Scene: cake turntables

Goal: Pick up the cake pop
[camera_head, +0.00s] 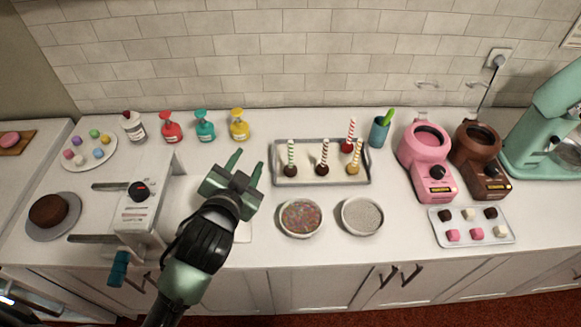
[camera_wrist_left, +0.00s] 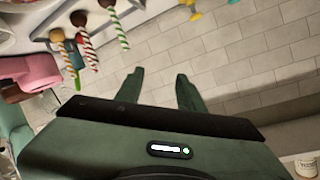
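Several cake pops stand on a grey-rimmed tray (camera_head: 330,183) at the counter's middle, sticks up. The sticks are striped: one green-striped cake pop (camera_head: 291,169), one brown-and-white cake pop (camera_head: 322,169), one gold-striped cake pop (camera_head: 353,168) and one red-striped cake pop (camera_head: 347,146) behind. My left gripper (camera_head: 245,164) is open and empty, left of the tray and apart from it. In the left wrist view, my left gripper (camera_wrist_left: 159,73) has nothing between its fingers. Three pops show at upper left there, including a green-striped one (camera_wrist_left: 117,28). My right gripper is not in view.
A bowl of sprinkles (camera_head: 301,217) and a bowl of pale beads (camera_head: 362,215) stand in front of the tray. A white appliance (camera_head: 137,215) is at left. Pink (camera_head: 428,160) and brown melters (camera_head: 476,160) stand at right.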

